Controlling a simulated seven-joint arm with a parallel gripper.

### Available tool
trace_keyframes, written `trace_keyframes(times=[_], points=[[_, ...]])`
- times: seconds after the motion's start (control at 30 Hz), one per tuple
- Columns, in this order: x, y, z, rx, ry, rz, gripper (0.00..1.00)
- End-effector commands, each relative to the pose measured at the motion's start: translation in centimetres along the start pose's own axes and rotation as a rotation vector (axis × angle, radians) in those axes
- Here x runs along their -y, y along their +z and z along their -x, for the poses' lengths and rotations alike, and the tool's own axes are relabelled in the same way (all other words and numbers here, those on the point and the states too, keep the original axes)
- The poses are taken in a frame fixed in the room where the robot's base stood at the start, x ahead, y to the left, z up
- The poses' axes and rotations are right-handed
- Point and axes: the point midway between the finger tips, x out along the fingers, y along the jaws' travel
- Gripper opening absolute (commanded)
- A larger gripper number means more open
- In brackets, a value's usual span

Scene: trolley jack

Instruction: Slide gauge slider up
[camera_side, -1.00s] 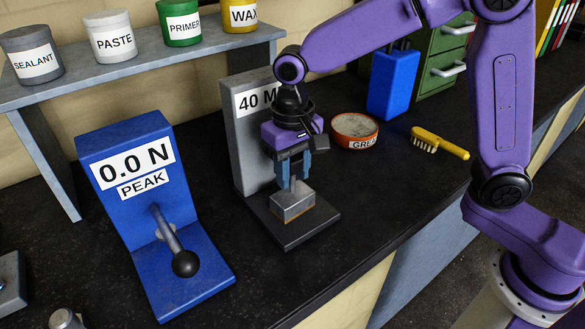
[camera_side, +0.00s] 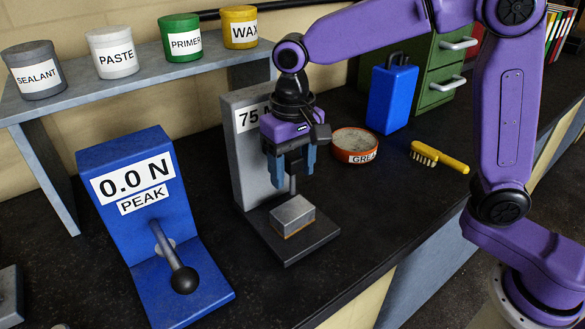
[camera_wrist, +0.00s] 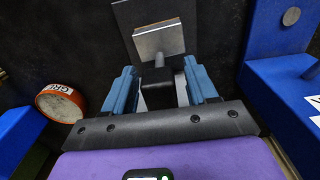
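The gauge (camera_side: 240,150) is a grey upright plate on a dark base, with a partly hidden display that starts with "75". A metal block (camera_side: 292,213) rests on its base and also shows in the wrist view (camera_wrist: 158,42). A thin rod (camera_side: 292,184) rises above the block to the dark slider piece, largely hidden by my gripper. My gripper (camera_side: 292,165) is in front of the plate, above the block. In the wrist view its blue fingers (camera_wrist: 162,88) are apart, one on each side of the dark slider piece (camera_wrist: 160,77), with narrow gaps visible.
A blue force gauge (camera_side: 130,195) reading 0.0 N, with a lever (camera_side: 170,255), stands to the left. A grease tin (camera_side: 354,145), a blue box (camera_side: 391,95) and a yellow brush (camera_side: 440,157) are to the right. A shelf (camera_side: 130,85) holds several cans behind.

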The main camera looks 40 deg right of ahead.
Motion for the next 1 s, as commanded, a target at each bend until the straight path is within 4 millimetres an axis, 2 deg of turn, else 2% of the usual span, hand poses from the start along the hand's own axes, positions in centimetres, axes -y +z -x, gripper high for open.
trace_keyframes(times=[0.23, 0.37, 0.8, 1.0], points=[[0.0, 0.0, 0.1, 0.002, 0.001, 0.0, 0.57], [0.1, 0.0, 1.3, 0.0, -0.001, 0.0, 0.57], [0.1, -0.1, 9.9, -0.002, -0.002, -0.001, 0.57], [0.1, -0.1, 13.4, -0.001, -0.001, 0.0, 0.57]])
